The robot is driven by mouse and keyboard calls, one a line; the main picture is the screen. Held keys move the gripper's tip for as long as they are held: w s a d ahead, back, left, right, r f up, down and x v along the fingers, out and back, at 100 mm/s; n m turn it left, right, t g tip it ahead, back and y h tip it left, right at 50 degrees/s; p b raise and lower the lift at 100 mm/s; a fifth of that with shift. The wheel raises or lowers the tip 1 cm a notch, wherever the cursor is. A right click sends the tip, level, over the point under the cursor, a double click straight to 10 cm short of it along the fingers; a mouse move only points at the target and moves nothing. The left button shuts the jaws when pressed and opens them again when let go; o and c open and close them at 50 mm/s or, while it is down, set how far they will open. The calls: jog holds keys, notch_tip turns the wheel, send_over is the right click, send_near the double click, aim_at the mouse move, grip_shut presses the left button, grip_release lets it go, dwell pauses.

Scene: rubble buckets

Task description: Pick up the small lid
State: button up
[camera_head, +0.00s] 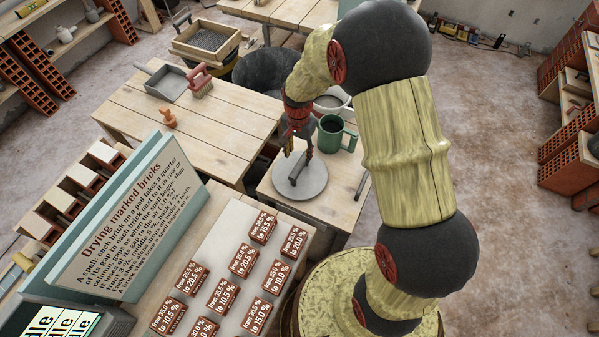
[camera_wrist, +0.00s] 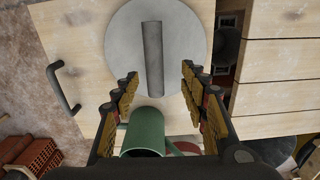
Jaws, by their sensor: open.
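The small lid (camera_head: 304,184) is a round grey disc with a dark bar handle, lying on a small wooden table. In the wrist view the lid (camera_wrist: 120,45) lies at the top middle, and its bar handle (camera_wrist: 153,60) runs up and down the picture. My gripper (camera_wrist: 160,80) is open and empty, with its fingers on either side of the handle's lower end. In the head view my gripper (camera_head: 298,148) is over the far part of the lid. I cannot tell the exact height of the fingertips above it.
A green mug (camera_head: 333,135) stands close behind the lid; it also shows between my fingers in the wrist view (camera_wrist: 143,135). A pale bowl (camera_head: 330,102) is behind the mug.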

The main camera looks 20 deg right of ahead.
aim_at(300, 164)
jog(key=shift+s+f+b, duration=0.1)
jog(key=shift+s+f, duration=0.1)
jog(key=shift+f, duration=0.75)
jog(key=shift+s+f+b, duration=0.15)
jog(key=shift+s+f, duration=0.1)
jog(key=shift+f, duration=0.75)
jog(key=shift+s+f+b, duration=0.1)
jog(key=shift+s+f, duration=0.1)
jog(key=shift+f, duration=0.75)
jog(key=shift+f, duration=0.25)
jog(key=shift+c, duration=0.8)
grip_shut()
